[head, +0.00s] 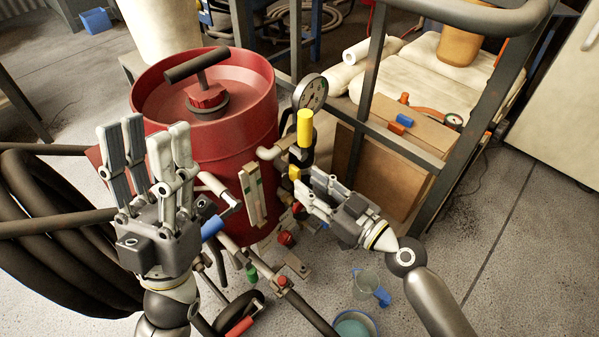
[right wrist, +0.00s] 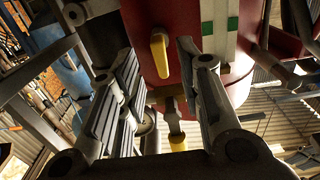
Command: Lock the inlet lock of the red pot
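The red pot (head: 240,130) stands upright at centre left, with a black T-handle on its lid. On its right side is pipework with a gauge, a yellow cylinder (head: 305,128) and a smaller yellow part (head: 294,173). I cannot tell for sure which part is the inlet lock. My right gripper (head: 316,190) is beside this pipework, fingers pointing at the pot. In the right wrist view its fingers (right wrist: 160,90) are apart, with a yellow lever (right wrist: 160,55) beyond the gap; no grip on it shows. My left gripper (head: 145,150) is open and empty, fingers up, in front of the pot.
The pressure gauge (head: 310,92) sits right of the pot's rim. A metal frame (head: 405,150) stands on the right around a cardboard box. Thick black hoses (head: 50,215) lie at left. Pipes and a red-handled valve (head: 283,281) are low in front. Open floor lies at lower right.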

